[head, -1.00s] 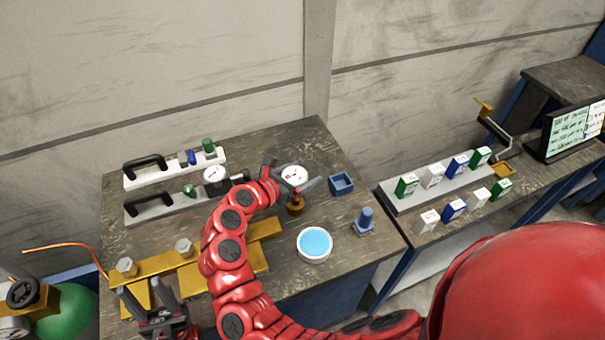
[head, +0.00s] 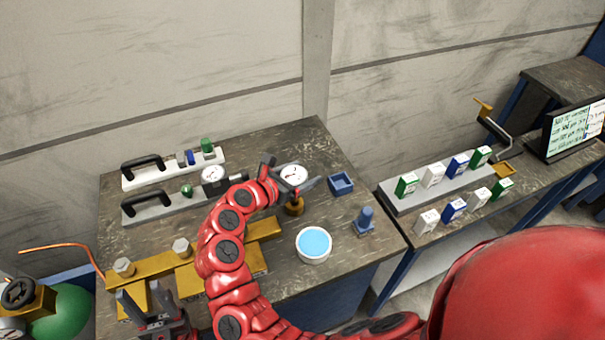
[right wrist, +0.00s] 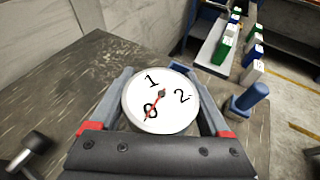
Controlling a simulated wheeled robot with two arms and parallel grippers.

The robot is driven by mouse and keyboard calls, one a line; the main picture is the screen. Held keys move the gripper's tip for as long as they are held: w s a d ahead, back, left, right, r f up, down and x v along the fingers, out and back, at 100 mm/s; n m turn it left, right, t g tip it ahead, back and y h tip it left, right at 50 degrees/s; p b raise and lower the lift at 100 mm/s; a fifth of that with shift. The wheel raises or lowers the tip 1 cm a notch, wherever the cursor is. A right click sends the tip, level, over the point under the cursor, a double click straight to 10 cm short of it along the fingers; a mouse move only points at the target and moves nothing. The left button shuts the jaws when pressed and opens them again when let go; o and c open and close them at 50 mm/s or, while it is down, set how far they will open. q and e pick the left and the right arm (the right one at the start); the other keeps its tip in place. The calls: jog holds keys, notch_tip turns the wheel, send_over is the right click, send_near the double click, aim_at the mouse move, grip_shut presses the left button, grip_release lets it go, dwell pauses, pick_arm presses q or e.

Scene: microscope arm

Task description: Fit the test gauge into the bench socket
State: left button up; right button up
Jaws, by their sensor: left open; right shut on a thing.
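The test gauge (head: 293,175), with a round white dial, is held in my right gripper (head: 292,183) on the bench. In the right wrist view the gauge's dial (right wrist: 160,100) faces the camera between the two grey fingers, its red needle near the 0. My left gripper (head: 148,312) is open and empty at the bench's front left.
A grey plate (head: 148,207) with a black handle and another gauge (head: 213,175) lies behind left. A brass block (head: 145,268) with bolts is at front left. A blue-topped round dish (head: 314,245), a blue peg (head: 364,220) and a blue tray (head: 340,183) stand right.

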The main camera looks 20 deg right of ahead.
jog(key=shift+f, duration=0.1)
jog(key=shift+b, duration=0.4)
jog(key=shift+s+b, duration=0.15)
jog(key=shift+b, duration=0.35)
jog(key=shift+r, duration=0.2)
jog(key=shift+s+d+f+b, duration=0.1)
jog(key=shift+s+f+b, duration=0.05)
jog(key=shift+f+b, duration=0.55)
jog(key=shift+s+f+b, duration=0.15)
jog(key=shift+f+b, duration=0.3)
jog(key=shift+b, duration=0.4)
jog(key=shift+r+b, duration=0.35)
jog(key=shift+r, duration=0.15)
